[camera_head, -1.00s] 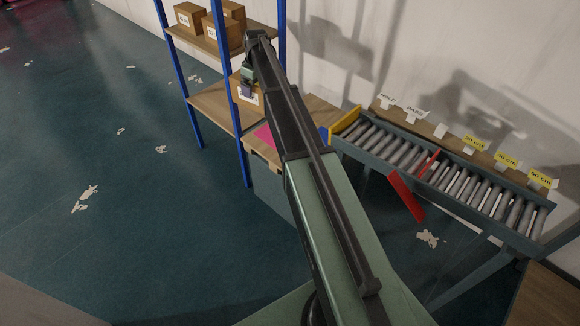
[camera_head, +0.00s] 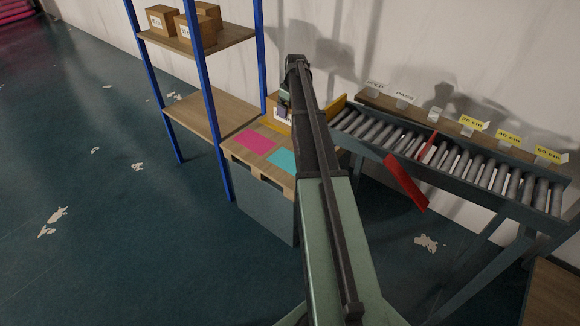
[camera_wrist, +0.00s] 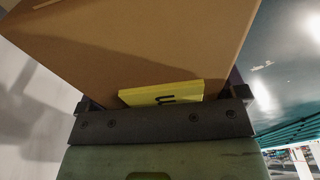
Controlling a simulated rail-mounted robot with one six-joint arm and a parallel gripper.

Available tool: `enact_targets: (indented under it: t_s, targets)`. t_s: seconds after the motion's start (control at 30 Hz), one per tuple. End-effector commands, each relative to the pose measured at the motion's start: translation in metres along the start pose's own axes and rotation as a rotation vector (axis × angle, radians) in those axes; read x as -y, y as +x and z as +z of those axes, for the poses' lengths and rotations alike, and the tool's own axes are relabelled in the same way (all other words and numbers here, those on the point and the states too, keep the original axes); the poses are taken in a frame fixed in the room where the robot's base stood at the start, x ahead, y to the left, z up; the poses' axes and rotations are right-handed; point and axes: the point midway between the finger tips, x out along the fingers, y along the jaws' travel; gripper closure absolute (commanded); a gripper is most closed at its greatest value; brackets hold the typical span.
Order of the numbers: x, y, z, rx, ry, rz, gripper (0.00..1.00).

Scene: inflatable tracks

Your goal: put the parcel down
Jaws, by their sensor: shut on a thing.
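My gripper (camera_head: 284,100) is shut on a brown cardboard parcel (camera_head: 272,106), which is partly hidden behind my arm in the head view. In the wrist view the parcel (camera_wrist: 140,45) fills the upper part of the picture, with a yellow label against the dark gripper bar. A wooden-topped stand shows a pink square (camera_head: 255,142) and a teal square (camera_head: 283,160) on its top, both bare. The parcel appears at the far side of the stand, near the conveyor's yellow end. I cannot tell whether it touches anything.
A blue-posted shelf (camera_head: 222,37) with several boxes stands left of the stand. A roller conveyor (camera_head: 450,160) runs to the right, with a red arm (camera_head: 405,182) across it and label cards behind. Open floor (camera_head: 110,230) lies to the left.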

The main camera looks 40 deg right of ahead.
Motion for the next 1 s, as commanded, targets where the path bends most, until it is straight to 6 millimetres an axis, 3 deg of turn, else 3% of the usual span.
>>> enact_targets:
  t_s: [0.17, 0.6, 0.7, 0.87, 1.0]
  targets:
    - [0.000, 0.020, 0.002, 0.000, 0.000, 0.000, 0.62]
    - [0.001, 0.151, 0.018, 0.000, -0.001, 0.000, 0.62]
    - [0.001, 0.160, 0.019, 0.000, -0.001, 0.000, 0.62]
    - [0.001, 0.158, 0.019, 0.000, -0.001, 0.000, 0.62]
    - [0.001, 0.184, 0.022, 0.000, -0.001, 0.000, 0.62]
